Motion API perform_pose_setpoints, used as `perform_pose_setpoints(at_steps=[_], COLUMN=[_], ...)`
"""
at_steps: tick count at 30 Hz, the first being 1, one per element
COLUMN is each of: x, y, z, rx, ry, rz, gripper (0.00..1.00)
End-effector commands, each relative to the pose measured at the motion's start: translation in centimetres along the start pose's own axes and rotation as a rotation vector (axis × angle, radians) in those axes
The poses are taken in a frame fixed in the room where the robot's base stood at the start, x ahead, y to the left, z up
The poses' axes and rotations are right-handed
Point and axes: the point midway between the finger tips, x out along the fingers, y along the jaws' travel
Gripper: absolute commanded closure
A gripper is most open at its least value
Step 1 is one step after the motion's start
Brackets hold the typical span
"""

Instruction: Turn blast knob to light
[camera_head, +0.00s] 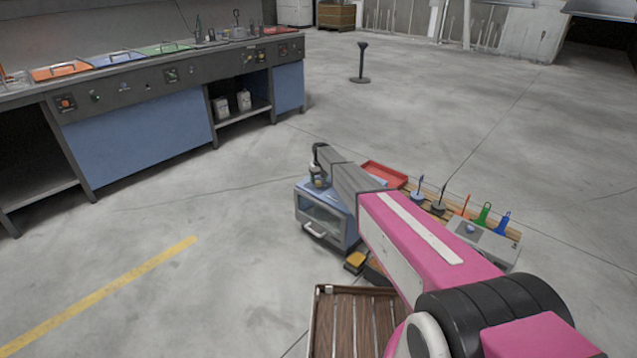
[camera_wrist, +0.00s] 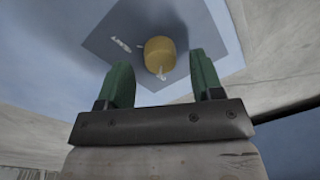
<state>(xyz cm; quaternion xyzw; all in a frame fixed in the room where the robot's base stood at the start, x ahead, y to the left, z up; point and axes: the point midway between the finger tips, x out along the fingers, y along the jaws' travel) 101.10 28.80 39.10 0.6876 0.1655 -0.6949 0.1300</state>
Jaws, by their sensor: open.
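A round yellow knob (camera_wrist: 160,52) sits on a dark grey panel (camera_wrist: 110,25) on a blue surface in the wrist view. A small white pointer shows at the knob's lower edge, and a white marking (camera_wrist: 121,44) lies to its left; I cannot read it. My gripper (camera_wrist: 162,76) is open, its green fingers on either side of and below the knob in the picture, apart from it. In the head view my gripper (camera_head: 317,170) is over the top of a blue cabinet (camera_head: 325,222) with a window and front handle. The knob is mostly hidden there.
A red tray (camera_head: 384,174), several coloured hand tools, and a grey box (camera_head: 488,243) stand right of the cabinet, partly behind my arm. A wooden slatted rack (camera_head: 345,325) is in front. A long workbench (camera_head: 140,125) is at left; the floor between is clear.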

Motion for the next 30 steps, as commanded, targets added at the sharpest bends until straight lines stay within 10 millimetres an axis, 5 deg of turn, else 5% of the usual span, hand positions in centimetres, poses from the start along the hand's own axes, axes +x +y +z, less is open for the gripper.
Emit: perform_pose_setpoints(at_steps=[15, 26, 30], x=[-8.6, -9.1, -9.4], y=[0.0, 0.0, 0.5], z=[0.1, 0.0, 2.1], rx=[0.0, 0.0, 0.011], ry=[0.001, 0.0, 0.0], rz=[0.0, 0.0, 0.001], gripper=[0.4, 0.4, 0.4])
